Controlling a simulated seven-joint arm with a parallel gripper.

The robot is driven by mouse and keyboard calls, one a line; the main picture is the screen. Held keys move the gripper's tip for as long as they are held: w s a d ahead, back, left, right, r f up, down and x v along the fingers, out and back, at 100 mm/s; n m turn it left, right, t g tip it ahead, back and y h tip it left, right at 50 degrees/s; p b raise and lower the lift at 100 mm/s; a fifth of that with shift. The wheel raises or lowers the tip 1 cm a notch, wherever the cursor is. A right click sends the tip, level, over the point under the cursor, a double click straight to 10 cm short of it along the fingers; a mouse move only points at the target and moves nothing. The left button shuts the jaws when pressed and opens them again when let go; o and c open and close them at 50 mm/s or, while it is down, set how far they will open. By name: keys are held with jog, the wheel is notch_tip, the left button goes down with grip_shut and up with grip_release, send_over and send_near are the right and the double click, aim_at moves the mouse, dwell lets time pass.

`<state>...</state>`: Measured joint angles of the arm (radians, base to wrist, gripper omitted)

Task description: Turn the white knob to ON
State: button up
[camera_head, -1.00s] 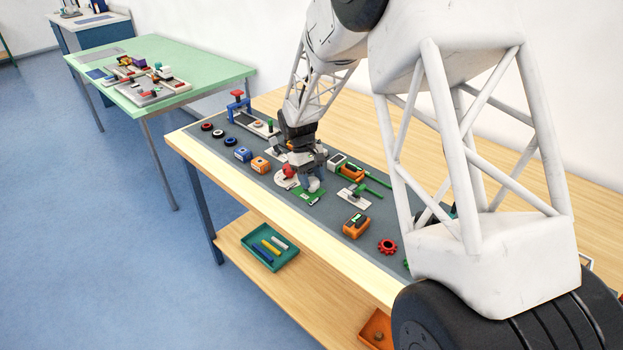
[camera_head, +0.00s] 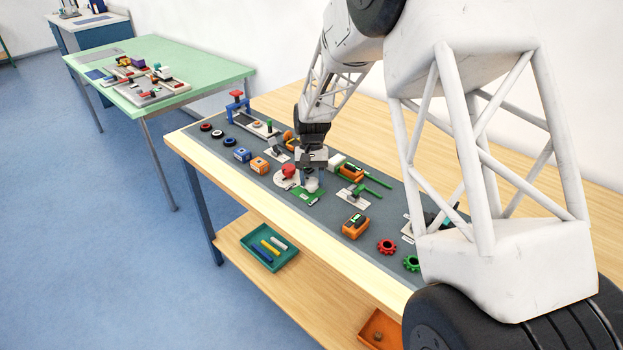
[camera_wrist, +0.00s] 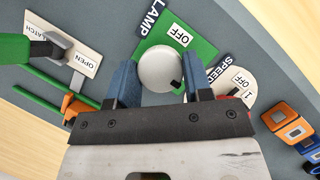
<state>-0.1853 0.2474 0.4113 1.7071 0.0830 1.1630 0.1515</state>
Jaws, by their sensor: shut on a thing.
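In the head view the knob (camera_head: 313,185) shows beneath my gripper (camera_head: 311,176), on the green plate (camera_head: 305,197).
The SPEED dial plate (camera_wrist: 236,88) with a red knob is close beside the right finger. The LATCH plate (camera_wrist: 62,48) with its green-handled lever lies to the left. An orange block (camera_head: 356,225) and gears stand on the grey mat (camera_head: 330,226).

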jog(key=o, duration=0.9)
jog(key=shift+o, duration=0.2)
jog(key=v, duration=0.8)
jog(key=shift+s, duration=0.15)
